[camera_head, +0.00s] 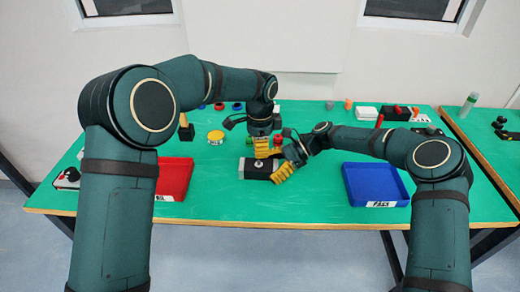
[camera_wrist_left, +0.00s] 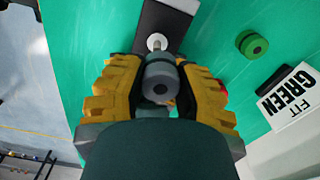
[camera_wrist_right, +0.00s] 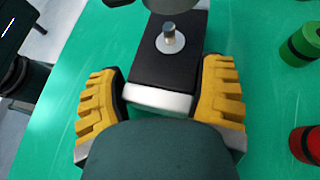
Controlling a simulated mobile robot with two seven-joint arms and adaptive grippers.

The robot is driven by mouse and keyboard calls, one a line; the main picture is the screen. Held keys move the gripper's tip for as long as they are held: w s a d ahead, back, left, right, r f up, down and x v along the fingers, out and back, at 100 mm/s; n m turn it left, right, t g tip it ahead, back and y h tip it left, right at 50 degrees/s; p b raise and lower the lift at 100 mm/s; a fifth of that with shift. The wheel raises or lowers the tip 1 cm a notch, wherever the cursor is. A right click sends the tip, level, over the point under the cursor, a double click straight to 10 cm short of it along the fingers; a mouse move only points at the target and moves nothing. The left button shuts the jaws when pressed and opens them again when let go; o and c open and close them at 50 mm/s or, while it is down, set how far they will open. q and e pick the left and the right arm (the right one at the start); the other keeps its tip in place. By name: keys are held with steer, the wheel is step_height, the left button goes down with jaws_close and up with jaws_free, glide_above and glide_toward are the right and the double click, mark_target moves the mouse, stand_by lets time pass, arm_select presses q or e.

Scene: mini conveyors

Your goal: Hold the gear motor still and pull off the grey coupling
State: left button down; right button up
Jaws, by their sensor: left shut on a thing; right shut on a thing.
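The gear motor (camera_head: 256,168) is a black block with a silver end, lying on the green table between the trays. My right gripper (camera_head: 282,172) is shut on its body; in the right wrist view the fingers flank the motor (camera_wrist_right: 165,75) near the silver end (camera_wrist_right: 158,102). Its metal shaft (camera_wrist_right: 170,40) stands up bare. My left gripper (camera_head: 265,151) points down above the motor and is shut on the grey coupling (camera_wrist_left: 160,82), a small cylinder with a hole in its end. The coupling is off the shaft, whose tip also shows in the left wrist view (camera_wrist_left: 156,42).
A red tray (camera_head: 188,181) stands left of the motor and a blue tray (camera_head: 348,181) right. A green ring part (camera_wrist_left: 252,44) and a label card (camera_wrist_left: 291,94) lie nearby. Several small parts line the back of the table. The front strip is clear.

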stand_by(0.3)
steer(key=o, duration=0.8)
steer(key=shift+o, duration=0.2)
steer(key=v, duration=1.1)
steer(key=shift+w+d, duration=0.1)
steer(key=shift+d, duration=0.05)
steer(key=shift+d+r, duration=0.15)
steer(key=shift+d, duration=0.1)
